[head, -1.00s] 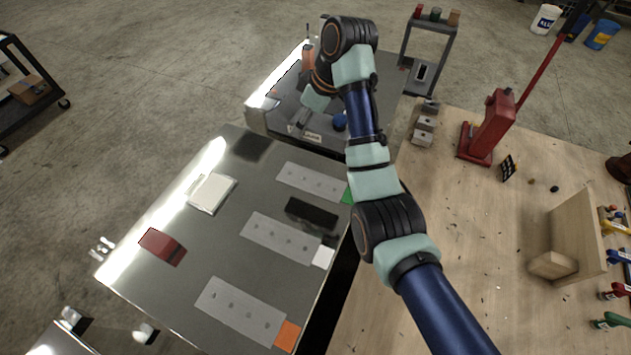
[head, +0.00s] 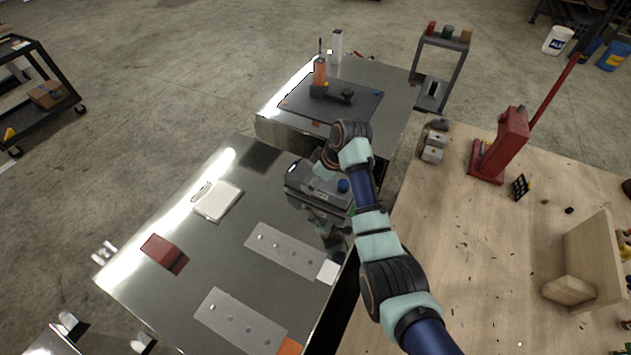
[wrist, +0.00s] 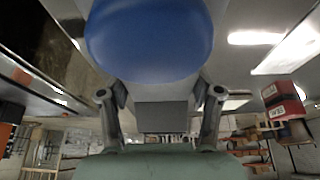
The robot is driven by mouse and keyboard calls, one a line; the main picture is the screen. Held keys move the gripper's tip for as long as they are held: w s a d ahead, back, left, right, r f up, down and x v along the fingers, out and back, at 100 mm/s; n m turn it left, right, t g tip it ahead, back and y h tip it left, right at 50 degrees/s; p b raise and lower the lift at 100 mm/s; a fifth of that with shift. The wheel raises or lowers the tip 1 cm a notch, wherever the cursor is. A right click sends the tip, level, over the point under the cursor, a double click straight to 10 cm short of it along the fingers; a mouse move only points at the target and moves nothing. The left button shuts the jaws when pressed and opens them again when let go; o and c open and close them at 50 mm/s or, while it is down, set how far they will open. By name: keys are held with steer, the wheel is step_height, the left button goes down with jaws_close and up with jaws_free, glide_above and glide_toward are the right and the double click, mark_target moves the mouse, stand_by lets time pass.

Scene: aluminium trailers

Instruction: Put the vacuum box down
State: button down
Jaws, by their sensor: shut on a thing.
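The vacuum box (head: 305,182), a grey box with a dark top, is at the far right part of the near trailer's shiny top (head: 215,265). A round blue part (head: 343,186) shows beside it. My gripper (head: 325,168) is at the box, its fingers mostly hidden by my arm in the head view. In the wrist view the two fingers (wrist: 160,100) are closed on a grey part of the box, below a large blue rounded shape (wrist: 150,38). A reflection lies below the box; whether it touches the top I cannot tell.
Perforated plates (head: 285,250) with coloured squares, a white pad (head: 218,201) and a red block (head: 164,253) lie on the near trailer. The far trailer has a dark mat (head: 330,103) with an orange tool. A wooden bench (head: 470,260) with a red press (head: 502,145) is right.

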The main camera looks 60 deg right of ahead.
mark_target(330, 184)
steer(key=shift+f, duration=0.5)
steer(key=shift+f, duration=0.1)
steer(key=shift+c, duration=1.1)
jaws_free()
steer(key=shift+f, duration=0.1)
steer(key=v, duration=1.2)
